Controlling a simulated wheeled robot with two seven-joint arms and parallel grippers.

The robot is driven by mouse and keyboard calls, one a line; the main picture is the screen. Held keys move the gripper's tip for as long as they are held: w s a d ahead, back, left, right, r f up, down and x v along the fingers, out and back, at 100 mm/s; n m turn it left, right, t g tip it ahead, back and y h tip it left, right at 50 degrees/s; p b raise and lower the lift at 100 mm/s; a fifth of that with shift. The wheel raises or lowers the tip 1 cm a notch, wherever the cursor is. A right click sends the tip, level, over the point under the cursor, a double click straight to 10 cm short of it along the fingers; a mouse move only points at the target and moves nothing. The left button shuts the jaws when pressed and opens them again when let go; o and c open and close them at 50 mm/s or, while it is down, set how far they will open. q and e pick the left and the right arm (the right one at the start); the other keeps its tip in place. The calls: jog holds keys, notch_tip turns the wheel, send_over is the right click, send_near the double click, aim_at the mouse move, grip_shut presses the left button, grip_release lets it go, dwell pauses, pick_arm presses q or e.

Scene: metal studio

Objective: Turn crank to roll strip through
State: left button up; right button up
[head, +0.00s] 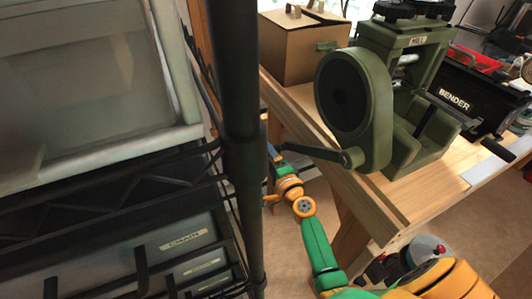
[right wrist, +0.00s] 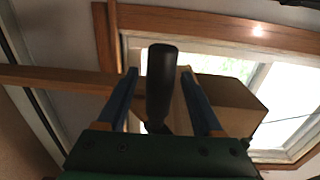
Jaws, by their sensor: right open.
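The green mill (head: 398,95) stands on the wooden bench, with a large round wheel housing (head: 345,90) on its near side. Its dark crank arm (head: 318,152) points left from the housing, out past the bench edge. In the right wrist view the black crank handle (right wrist: 161,85) stands between the blue fingers of my right gripper (right wrist: 158,75), with a gap on each side. The gripper is open. In the head view my right gripper (head: 273,155) is at the crank's outer end, partly hidden by a dark post. A strip in the rolls cannot be made out. My left gripper is out of view.
A dark post (head: 243,130) and a rack with drawers (head: 180,250) fill the left, close to my right gripper. A cardboard box (head: 300,48) stands behind the mill. A black bender (head: 455,100) and a pale flat piece (head: 488,168) are to its right.

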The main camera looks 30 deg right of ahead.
grip_shut()
dwell(1.4)
